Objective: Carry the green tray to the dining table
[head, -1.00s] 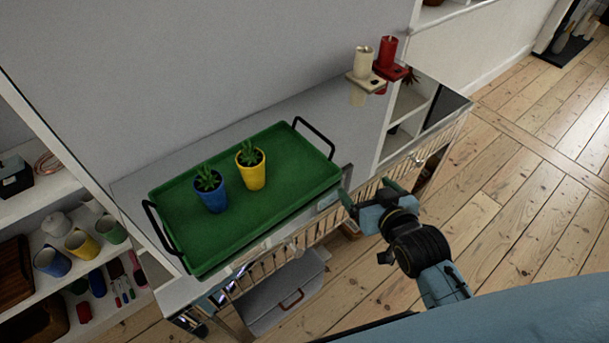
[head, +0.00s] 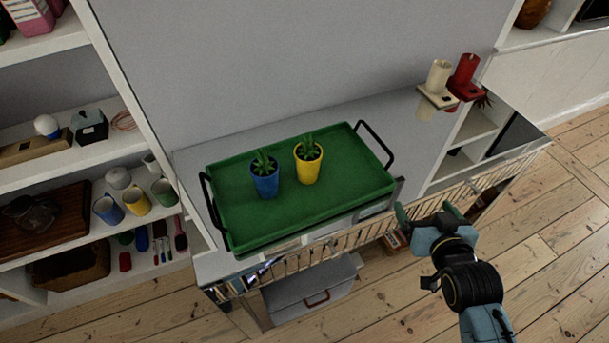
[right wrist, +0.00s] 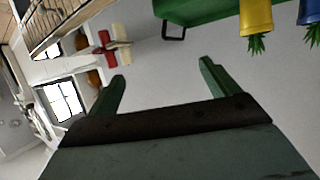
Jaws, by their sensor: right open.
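The green tray (head: 330,196) lies flat on a grey-white console top against the wall in the head view, with a black handle at each end. A blue pot (head: 265,181) and a yellow pot (head: 308,165), each with a small plant, stand on it. My right gripper (head: 428,213) is open and empty, in front of the tray's right end and apart from it. In the right wrist view, its open fingers (right wrist: 162,85) show with nothing between them, and the tray's edge (right wrist: 205,10) and handle are beyond. The dining table and my left gripper are not in view.
Left, a white shelf unit holds cups (head: 137,201). A grey case (head: 310,292) sits below the console. Open floorboards (head: 570,260) lie at right.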

